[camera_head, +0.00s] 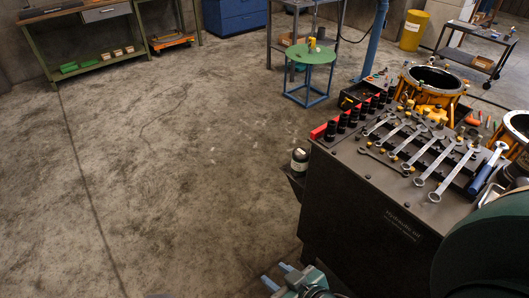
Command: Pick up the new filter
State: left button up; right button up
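A small dark cylinder with a pale band (300,159) stands on a low side ledge at the left side of the dark tool cart. It may be the new filter, but it is too small to be sure. My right gripper (277,275) shows at the bottom edge, in front of the cart's lower left corner. Its two pale blue fingers are apart with nothing between them. It is well below the cylinder in the picture and not touching it. My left gripper is not in view.
The dark cart (360,215) carries several wrenches (440,165), black sockets (343,122) and a blue-handled tool (486,175). Orange housings (432,90) stand behind it. A green round stool (310,54) stands farther back. The concrete floor (170,170) at left is clear.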

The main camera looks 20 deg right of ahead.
aim_at(300, 156)
jog(key=i+j+u, duration=0.15)
jog(key=i, duration=0.6)
jog(key=i+j+u, duration=0.15)
jog(key=i, duration=0.6)
jog(key=i+z, duration=0.2)
jog(key=z, duration=0.2)
jog(key=i+z, duration=0.2)
jog(key=z, duration=0.15)
jog(key=i+z, duration=0.2)
jog(key=z, duration=0.2)
jog(key=i+j+z, duration=0.1)
jog(key=z, duration=0.3)
jog(key=i+z, duration=0.3)
jog(key=z, duration=0.15)
jog(key=i+z, duration=0.3)
jog(key=z, duration=0.15)
jog(key=i+j+z, duration=0.15)
jog(key=i+z, duration=0.25)
jog(key=k, duration=0.1)
